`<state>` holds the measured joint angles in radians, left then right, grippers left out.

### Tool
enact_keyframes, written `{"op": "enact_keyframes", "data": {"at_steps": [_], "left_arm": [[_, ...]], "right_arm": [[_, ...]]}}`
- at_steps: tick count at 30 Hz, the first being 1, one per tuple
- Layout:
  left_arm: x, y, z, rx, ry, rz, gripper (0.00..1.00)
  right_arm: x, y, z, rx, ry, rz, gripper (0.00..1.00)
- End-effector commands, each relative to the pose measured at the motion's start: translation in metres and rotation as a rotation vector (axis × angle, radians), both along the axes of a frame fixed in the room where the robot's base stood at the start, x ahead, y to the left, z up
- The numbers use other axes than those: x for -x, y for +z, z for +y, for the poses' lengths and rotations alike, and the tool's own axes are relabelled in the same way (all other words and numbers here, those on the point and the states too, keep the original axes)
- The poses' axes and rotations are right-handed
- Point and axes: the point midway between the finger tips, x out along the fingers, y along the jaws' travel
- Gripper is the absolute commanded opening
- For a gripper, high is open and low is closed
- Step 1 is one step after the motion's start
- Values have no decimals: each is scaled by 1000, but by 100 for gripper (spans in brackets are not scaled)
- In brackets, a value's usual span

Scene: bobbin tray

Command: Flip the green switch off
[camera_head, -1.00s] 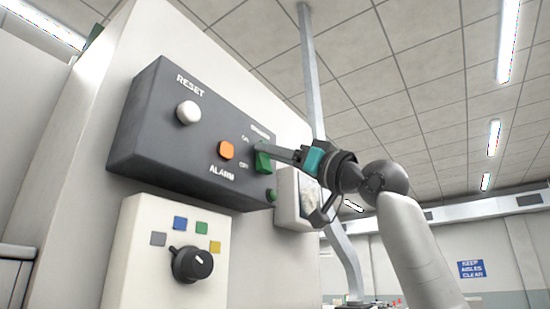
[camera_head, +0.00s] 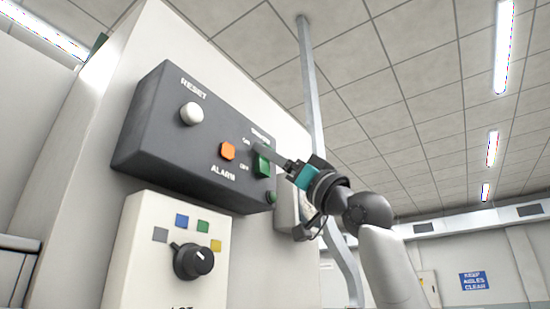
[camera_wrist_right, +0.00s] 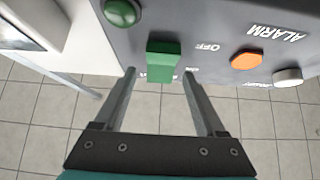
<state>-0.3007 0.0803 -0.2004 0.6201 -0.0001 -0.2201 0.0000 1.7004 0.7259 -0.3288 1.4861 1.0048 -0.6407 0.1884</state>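The green switch (camera_head: 262,162) is on the right side of the dark grey control box, beside the ON and OFF labels. It shows as a green block in the right wrist view (camera_wrist_right: 163,52). Which way it is set is hard to tell. My right gripper (camera_head: 259,149) reaches up to it from the lower right, its fingers in front of the switch's upper part. In the right wrist view the gripper (camera_wrist_right: 159,75) is open, one finger to each side of the switch, with nothing held. Contact cannot be told. My left gripper is out of view.
The box (camera_head: 150,130) also carries a white RESET button (camera_head: 191,113), an orange ALARM button (camera_head: 228,151) and a small green knob (camera_head: 271,197). Below is a white panel with a black dial (camera_head: 193,261). A grey pole (camera_head: 312,90) stands behind my right arm.

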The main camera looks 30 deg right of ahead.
Motion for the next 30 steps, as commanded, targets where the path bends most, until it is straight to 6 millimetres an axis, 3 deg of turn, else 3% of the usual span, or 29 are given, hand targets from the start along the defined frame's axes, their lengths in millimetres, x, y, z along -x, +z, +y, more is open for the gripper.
{"op": "enact_keyframes", "data": {"at_steps": [11, 30], "left_arm": [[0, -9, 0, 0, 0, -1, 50], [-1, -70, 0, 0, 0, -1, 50]], "right_arm": [[8, -10, -4, 0, 0, 1, 72], [92, -92, -39, 2, -3, 1, 72]]}}
